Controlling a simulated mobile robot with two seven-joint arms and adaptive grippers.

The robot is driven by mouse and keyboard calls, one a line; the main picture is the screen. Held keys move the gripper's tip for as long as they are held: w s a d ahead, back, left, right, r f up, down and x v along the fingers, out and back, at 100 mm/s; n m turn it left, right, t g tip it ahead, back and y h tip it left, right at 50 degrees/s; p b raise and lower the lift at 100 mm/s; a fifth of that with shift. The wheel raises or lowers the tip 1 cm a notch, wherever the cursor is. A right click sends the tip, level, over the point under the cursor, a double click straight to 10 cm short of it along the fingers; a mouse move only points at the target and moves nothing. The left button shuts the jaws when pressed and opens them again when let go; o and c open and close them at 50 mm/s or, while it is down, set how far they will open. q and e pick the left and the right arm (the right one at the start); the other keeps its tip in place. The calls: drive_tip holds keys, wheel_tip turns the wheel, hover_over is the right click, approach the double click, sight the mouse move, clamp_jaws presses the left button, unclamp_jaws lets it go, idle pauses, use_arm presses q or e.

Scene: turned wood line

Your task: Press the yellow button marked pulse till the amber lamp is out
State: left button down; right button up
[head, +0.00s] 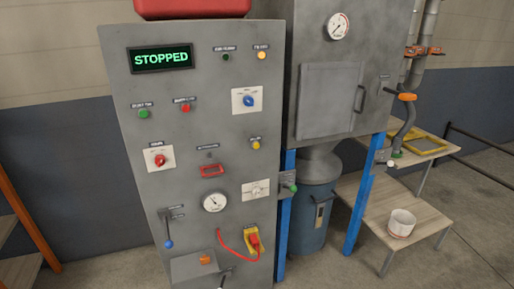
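A yellow button (256,146) sits on the right side of the grey control panel (190,120). The small label above it is too blurred to read with certainty. An amber lamp (262,55) is at the panel's upper right and looks bright, as if lit. A dark green lamp (226,57) beside it looks unlit. The display (161,58) at the upper left reads STOPPED in green. Neither of my grippers shows in the head view, and nothing covers the yellow button.
A blue rotary knob (248,100) is above the yellow button and a grey switch plate (256,189) is below it. Green (143,114) and red (186,108) buttons sit further left. A grey cabinet (345,80) on blue legs stands to the right. A red cable hangs low on the panel.

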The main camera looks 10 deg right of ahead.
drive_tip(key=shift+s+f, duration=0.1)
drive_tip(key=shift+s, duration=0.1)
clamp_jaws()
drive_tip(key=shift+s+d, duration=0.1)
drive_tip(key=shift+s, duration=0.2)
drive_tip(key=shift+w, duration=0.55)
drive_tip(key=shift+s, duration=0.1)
